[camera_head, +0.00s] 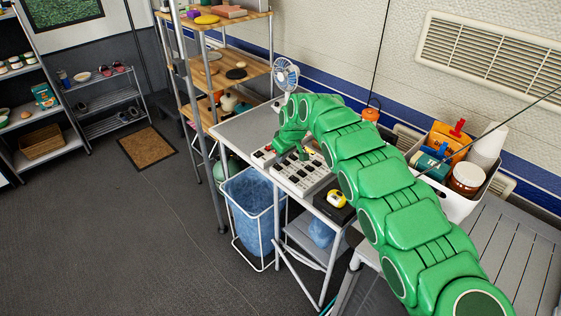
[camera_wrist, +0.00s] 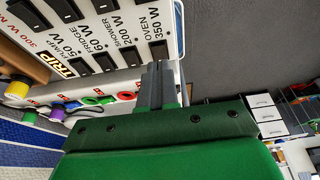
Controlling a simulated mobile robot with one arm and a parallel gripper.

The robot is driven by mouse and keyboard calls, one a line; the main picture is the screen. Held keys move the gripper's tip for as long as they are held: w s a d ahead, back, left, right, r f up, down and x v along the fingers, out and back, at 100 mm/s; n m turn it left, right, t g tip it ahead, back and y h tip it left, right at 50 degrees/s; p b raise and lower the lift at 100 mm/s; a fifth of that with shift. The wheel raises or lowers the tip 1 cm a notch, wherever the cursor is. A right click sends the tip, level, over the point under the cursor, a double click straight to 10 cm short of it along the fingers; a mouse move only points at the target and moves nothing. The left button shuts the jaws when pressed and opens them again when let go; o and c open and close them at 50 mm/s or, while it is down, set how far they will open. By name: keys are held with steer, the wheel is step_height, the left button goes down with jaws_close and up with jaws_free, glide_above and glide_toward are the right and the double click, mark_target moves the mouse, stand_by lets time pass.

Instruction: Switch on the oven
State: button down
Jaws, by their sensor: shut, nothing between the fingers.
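The white switch panel (camera_head: 302,178) lies on the grey table in the head view. In the wrist view the panel (camera_wrist: 172,15) fills the upper left, with black rocker switches and printed labels. The OVEN 350 W label (camera_wrist: 153,22) is at the right end of the visible labels, with a dark rocker (camera_wrist: 159,50) just below it. My gripper (camera_wrist: 158,72) is shut and empty, its tips close to that rocker. I cannot tell whether they touch it or which way it is set. In the head view my green arm partly covers the panel.
A small fan (camera_head: 286,75) stands behind the panel. A white bin of bottles (camera_head: 456,207) is farther right. A blue-lined basket (camera_head: 250,195) stands below the table's left side.

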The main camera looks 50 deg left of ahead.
mark_target(276, 164)
steer(key=v, duration=1.1)
steer(key=shift+r, duration=0.2)
steer(key=shift+a, duration=0.1)
steer(key=shift+a+r, duration=0.15)
steer(key=shift+a, duration=0.5)
steer(key=shift+a, duration=0.1)
steer(key=x, duration=1.4)
steer(key=shift+d, duration=0.45)
steer(key=shift+f, duration=0.35)
steer(key=shift+d, duration=0.8)
